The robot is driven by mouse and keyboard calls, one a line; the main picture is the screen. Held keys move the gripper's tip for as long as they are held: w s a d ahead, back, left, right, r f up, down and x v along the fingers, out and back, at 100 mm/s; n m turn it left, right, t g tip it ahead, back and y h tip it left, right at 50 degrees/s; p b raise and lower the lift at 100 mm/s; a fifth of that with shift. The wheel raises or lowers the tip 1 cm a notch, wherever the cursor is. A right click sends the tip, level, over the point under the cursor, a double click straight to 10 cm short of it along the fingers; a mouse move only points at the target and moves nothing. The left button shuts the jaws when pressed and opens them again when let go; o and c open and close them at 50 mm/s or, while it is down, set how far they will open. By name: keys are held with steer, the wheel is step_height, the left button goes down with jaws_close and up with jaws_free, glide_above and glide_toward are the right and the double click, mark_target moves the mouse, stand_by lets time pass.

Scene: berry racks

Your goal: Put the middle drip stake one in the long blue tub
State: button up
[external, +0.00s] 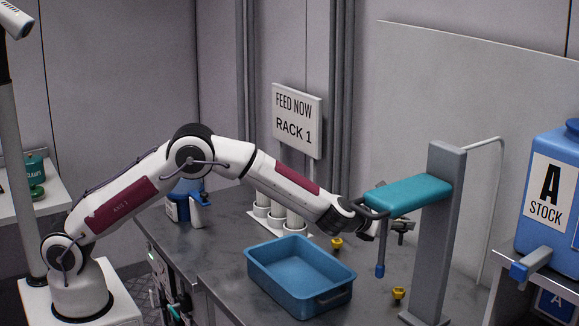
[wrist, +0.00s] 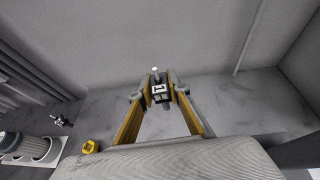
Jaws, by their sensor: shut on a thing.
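My gripper (external: 374,216) is at the front edge of the teal pad, above and to the right of the blue tub. In the wrist view my gripper (wrist: 160,88) has its yellow-edged fingers closed on a small dark piece with a white marked tag and a pale pin, which I take for the drip stake (wrist: 158,89). In the external view a dark rod with a blue end (external: 380,258) hangs below my gripper; I cannot tell whether it is part of the held stake. The long blue tub (external: 300,298) stands on the grey bench, its visible inside empty.
The teal pad (external: 415,195) juts from a grey post (external: 440,250) close to my gripper. Yellow pieces (external: 337,243) lie on the bench, another being near the post (external: 398,293). White cups (external: 278,212) stand behind the tub. A blue container (external: 552,220) marked A STOCK is at right.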

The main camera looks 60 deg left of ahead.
mark_target(400, 242)
steer(key=shift+f, duration=2.3)
steer(key=shift+f, duration=0.1)
steer(key=shift+f, duration=2.25)
steer(key=shift+f, duration=0.15)
steer(key=o, duration=0.9)
steer(key=shift+c, duration=0.2)
steer(key=shift+s, duration=0.1)
